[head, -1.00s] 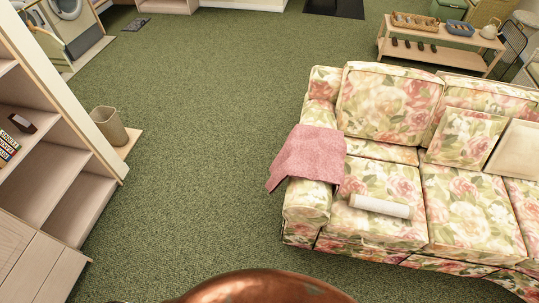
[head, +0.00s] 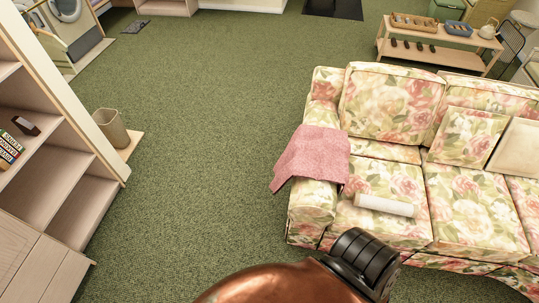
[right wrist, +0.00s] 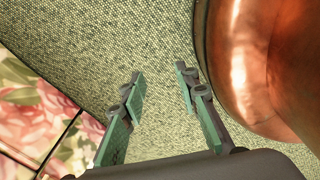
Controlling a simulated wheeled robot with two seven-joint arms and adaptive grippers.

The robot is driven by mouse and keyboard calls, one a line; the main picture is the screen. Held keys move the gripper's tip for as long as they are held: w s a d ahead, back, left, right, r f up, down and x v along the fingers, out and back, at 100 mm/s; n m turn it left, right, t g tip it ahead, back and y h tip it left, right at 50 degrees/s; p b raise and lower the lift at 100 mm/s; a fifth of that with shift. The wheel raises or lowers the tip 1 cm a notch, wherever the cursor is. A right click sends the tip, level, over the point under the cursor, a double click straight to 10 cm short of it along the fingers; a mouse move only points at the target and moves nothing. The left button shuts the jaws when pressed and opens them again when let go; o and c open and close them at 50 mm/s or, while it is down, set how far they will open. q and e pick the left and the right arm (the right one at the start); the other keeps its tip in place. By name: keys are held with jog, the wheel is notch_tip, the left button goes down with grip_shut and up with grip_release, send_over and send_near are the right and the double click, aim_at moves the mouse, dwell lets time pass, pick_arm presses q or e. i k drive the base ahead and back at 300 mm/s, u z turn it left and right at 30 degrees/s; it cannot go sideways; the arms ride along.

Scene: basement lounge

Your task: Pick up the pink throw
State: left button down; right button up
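The pink throw (head: 313,157) lies draped over the left armrest of the floral sofa (head: 390,105) in the head view. One corner hangs down the outer side of the armrest, and its right part reaches towards the seat. My right gripper (right wrist: 160,75) shows in the right wrist view with its green-padded fingers apart and nothing between them but green carpet. The throw is not in that view, only a piece of floral fabric (right wrist: 35,105) at the left. My left gripper is in neither view.
A white cylindrical roll (head: 384,206) lies on the left seat cushion near the throw. A wooden shelf unit (head: 60,190) and a bin (head: 112,127) stand at the left. A low bench (head: 440,50) stands behind the sofa. The green carpet (head: 210,130) between shelf and sofa is clear.

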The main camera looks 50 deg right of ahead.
aim_at(309, 163)
jog(key=u, duration=0.15)
jog(key=i, duration=0.65)
jog(key=z, duration=1.95)
